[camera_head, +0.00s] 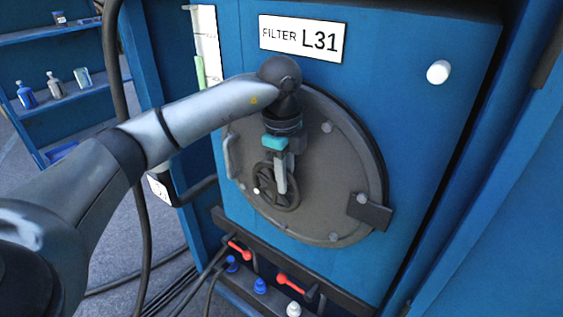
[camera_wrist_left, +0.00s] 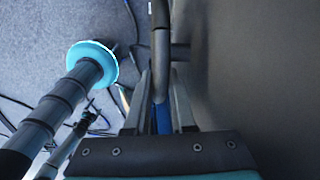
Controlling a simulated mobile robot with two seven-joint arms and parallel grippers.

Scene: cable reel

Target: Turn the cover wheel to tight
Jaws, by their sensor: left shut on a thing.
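The cover wheel (camera_head: 265,205) is a dark spoked handwheel on the lower middle of the round grey cover (camera_head: 345,150). A small white dot (camera_head: 256,191) shows on the wheel's left side. My left gripper (camera_head: 283,186) comes down from above, in front of the wheel's upper right part, and is shut on its rim. In the left wrist view, the dark rim (camera_wrist_left: 160,45) runs up between the fingers of my left gripper (camera_wrist_left: 158,85), close to the cover face (camera_wrist_left: 245,70). The gripper hides part of the wheel. My right gripper is not in view.
A grey handle (camera_head: 231,158) stands at the cover's left edge and a dark latch plate (camera_head: 370,212) at its lower right. Red levers (camera_head: 290,284) and coloured knobs (camera_head: 260,286) sit below. A white knob (camera_head: 438,72) is at upper right. Cables hang at left.

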